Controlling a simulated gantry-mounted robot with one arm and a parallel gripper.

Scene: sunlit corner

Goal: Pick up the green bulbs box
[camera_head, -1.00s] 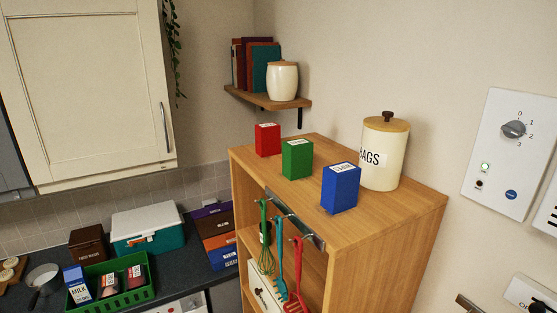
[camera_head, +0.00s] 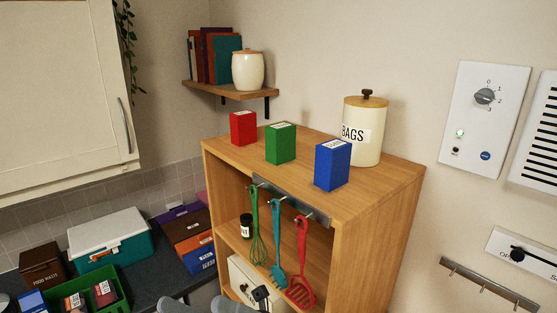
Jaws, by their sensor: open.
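The green box (camera_head: 281,145) stands upright on top of the wooden shelf unit (camera_head: 385,181), between a red box (camera_head: 243,129) and a blue box (camera_head: 331,168). It has a white label on its top, too small to read. The three boxes stand apart in a row. Nothing touches the green box. Grey rounded parts, apparently of my arm, show at the bottom edge, well below the boxes.
A cream BAGS canister (camera_head: 364,132) stands behind the blue box. Whisk (camera_head: 256,230), teal utensil (camera_head: 277,250) and red utensil (camera_head: 301,265) hang from a front rail. A wall shelf (camera_head: 228,91) with books and a jar is behind. Space above the boxes is clear.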

